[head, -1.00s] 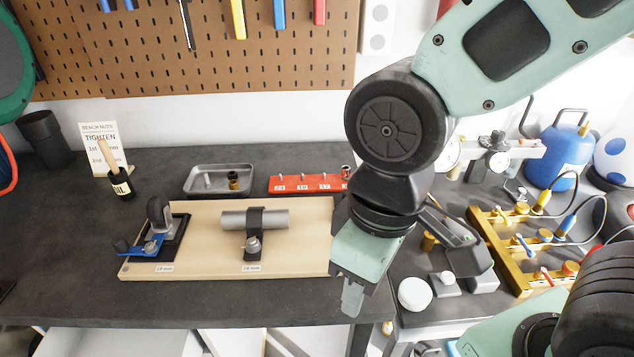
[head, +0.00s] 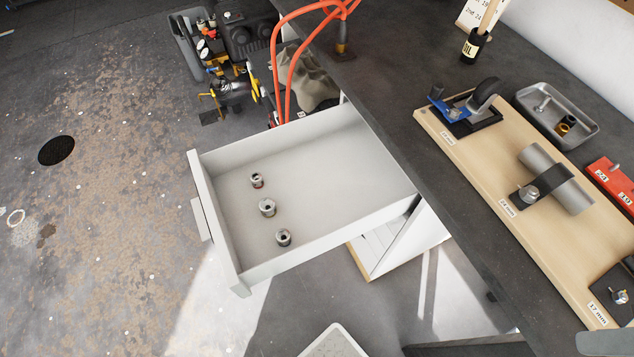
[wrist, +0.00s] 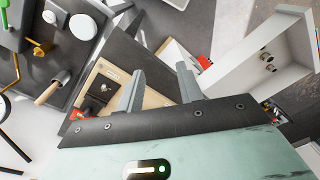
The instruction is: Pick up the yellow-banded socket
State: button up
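Three silver sockets stand in the open white drawer (head: 330,160): a far one (head: 256,180) with a reddish mark, a middle one (head: 267,207) and a near one (head: 283,237). No yellow band can be made out on them. A dark piece with a yellow-gold part (head: 567,122) lies in the metal tray (head: 592,133) on the bench; I cannot tell if it is the banded socket. In the wrist view my gripper (wrist: 160,68) is open and empty, its fingers apart above the bench edge. Sockets (wrist: 268,62) in the drawer show to its right, clear of the fingers.
The wooden board (head: 455,160) on the bench carries a blue clamp (head: 450,112), a grey cylinder (head: 560,180) and labelled fixtures. A red rack (head: 612,178) lies beside it. Orange hose (head: 277,60) hangs behind the drawer.

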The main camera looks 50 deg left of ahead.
aim_at(267, 203)
jog(key=u, duration=2)
jog(key=i+j+z, duration=0.1)
jog(key=j, duration=0.2)
